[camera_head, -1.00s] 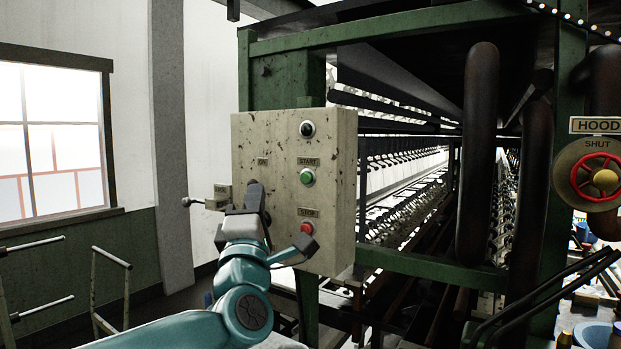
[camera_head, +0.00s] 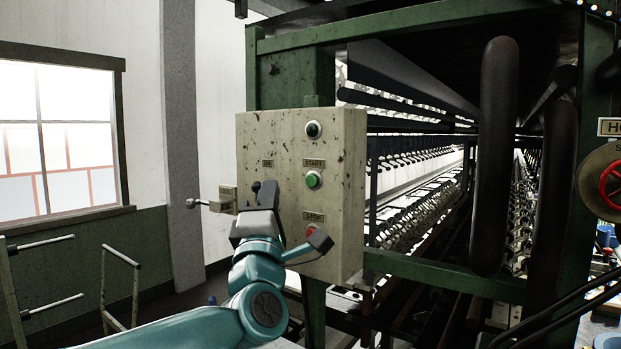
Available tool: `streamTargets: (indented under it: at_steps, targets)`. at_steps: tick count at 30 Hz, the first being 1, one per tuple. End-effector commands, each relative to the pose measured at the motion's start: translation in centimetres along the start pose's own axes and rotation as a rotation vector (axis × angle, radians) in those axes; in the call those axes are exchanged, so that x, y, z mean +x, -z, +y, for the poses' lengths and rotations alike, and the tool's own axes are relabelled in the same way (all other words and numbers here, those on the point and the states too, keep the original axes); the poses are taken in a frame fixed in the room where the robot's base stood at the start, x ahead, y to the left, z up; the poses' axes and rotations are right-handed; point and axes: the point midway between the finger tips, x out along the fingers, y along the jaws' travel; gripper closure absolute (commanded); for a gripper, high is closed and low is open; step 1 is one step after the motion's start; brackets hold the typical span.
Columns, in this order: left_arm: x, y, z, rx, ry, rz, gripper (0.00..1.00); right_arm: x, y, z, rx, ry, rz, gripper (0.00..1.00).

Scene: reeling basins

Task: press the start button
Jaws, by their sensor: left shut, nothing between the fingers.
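The green start button (camera_head: 313,180) sits on the right part of a worn cream control box (camera_head: 346,150), under a START label (camera_head: 314,162). It is uncovered. The red stop button (camera_head: 311,231) is lower on the same face, partly hidden by a dark part of my left arm. My left gripper (camera_head: 264,187) is shut and empty. It is in front of the box, to the left of the start button and about level with it, apart from the button in the picture. Whether its tips touch the box I cannot tell. My right gripper is not in view.
A dark round lamp or knob (camera_head: 313,130) sits above the start button. A lever (camera_head: 207,203) sticks out from the box's left side. The green machine frame (camera_head: 440,275) and thick dark pipes (camera_head: 497,150) stand to the right. A rail stand (camera_head: 120,258) is at left.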

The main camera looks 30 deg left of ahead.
Motion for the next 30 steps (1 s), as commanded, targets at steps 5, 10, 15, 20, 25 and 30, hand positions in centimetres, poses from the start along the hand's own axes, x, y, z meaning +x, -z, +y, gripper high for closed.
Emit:
streamTargets:
  at_steps: [5,10,15,20,25,30]
  targets:
    - [2.3,-1.4,-1.0,0.003,0.004,-0.001,1.0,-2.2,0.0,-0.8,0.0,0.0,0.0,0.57]
    - [4.0,-2.8,-2.3,0.002,0.002,-0.001,1.0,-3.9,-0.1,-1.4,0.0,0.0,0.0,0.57]
    - [5.0,-3.6,-3.6,0.001,0.001,-0.001,1.0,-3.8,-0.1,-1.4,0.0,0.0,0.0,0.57]
    - [5.5,-4.0,-4.0,0.001,0.0,0.0,1.0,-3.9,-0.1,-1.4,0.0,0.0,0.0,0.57]
    - [5.6,-4.0,-4.1,0.0,0.0,0.0,1.0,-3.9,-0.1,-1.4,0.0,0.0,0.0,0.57]
    - [5.6,-4.0,-4.1,0.0,0.0,0.0,1.0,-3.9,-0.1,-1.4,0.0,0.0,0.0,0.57]
